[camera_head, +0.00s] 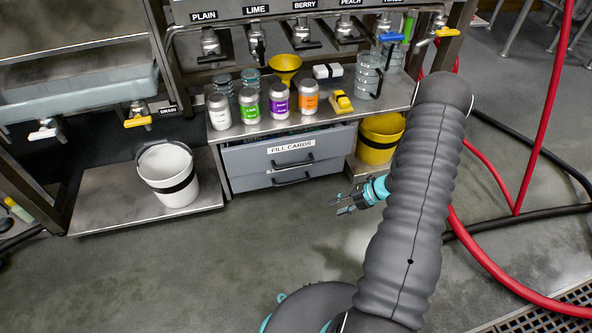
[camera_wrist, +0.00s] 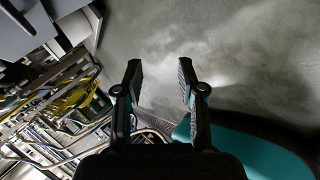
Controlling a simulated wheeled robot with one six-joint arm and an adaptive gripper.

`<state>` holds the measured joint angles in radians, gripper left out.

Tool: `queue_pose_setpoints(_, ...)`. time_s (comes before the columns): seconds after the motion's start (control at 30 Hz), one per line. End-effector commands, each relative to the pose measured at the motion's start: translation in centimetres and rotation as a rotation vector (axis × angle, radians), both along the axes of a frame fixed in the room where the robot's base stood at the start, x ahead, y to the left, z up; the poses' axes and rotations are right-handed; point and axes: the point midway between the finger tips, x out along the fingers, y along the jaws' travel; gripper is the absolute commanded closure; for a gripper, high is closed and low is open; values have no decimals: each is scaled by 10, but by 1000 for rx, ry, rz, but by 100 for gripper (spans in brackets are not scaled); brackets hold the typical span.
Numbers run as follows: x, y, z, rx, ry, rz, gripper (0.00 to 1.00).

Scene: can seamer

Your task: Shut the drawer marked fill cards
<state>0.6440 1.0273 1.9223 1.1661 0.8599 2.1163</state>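The drawer marked fill cards (camera_head: 262,156) is the upper grey drawer under the steel counter, with a white label and a dark bar handle. Its front stands out from under the counter, and a dark gap with some contents shows above its top edge, so it is partly open. My gripper (camera_head: 341,206) is to the right and in front of the drawer, apart from it, with empty fingers. In the wrist view my gripper (camera_wrist: 161,80) is open over bare floor. A grey panel with a dark handle, likely a drawer front (camera_wrist: 35,22), shows at the upper left there.
A second grey drawer (camera_head: 253,182) is below. Jars, a yellow funnel (camera_head: 285,65) and a clear pitcher (camera_head: 368,76) stand on the counter (camera_head: 222,133). A yellow bucket (camera_head: 377,148) is right, a white bucket (camera_head: 170,178) left. Red hoses (camera_head: 480,245) lie right. Floor in front is clear.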

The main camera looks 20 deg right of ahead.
Motion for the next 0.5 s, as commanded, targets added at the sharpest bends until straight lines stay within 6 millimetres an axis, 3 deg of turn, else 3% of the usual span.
queue_pose_setpoints(0.07, 11, 14, -3, 151, -54, -97, 61)
queue_pose_setpoints(0.17, 35, 21, 18, 298, -174, -203, 61)
queue_pose_setpoints(0.3, 65, 15, 58, 406, -352, -286, 61)
queue_pose_setpoints(0.5, 74, 15, 80, 449, -465, -288, 61)
